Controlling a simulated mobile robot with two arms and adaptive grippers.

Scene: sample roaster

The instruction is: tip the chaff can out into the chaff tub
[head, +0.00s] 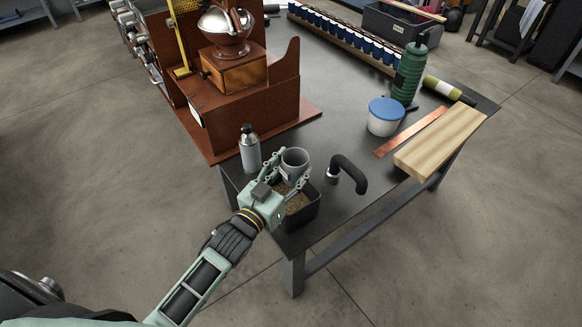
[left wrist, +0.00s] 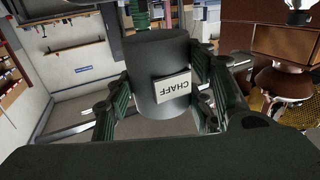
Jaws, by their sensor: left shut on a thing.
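The chaff can (head: 294,163) is a grey cylinder, its open mouth facing up in the head view. In the left wrist view the can (left wrist: 158,65) carries a white CHAFF label that reads upside down. My left gripper (head: 282,175) is shut on the can, a finger on each side, and holds it over or just beyond the chaff tub. The chaff tub (head: 303,220) is a dark open box at the table's near edge with brown chaff in it. My gripper hides its left part. What the can holds is not clear. My right gripper is not in view.
A grey bottle (head: 249,150) stands close to the left of the can. A black bent handle (head: 349,173) stands to the right. Beyond are a blue-lidded tub (head: 385,117), a wooden block (head: 440,140) and the brown roaster stand (head: 255,105).

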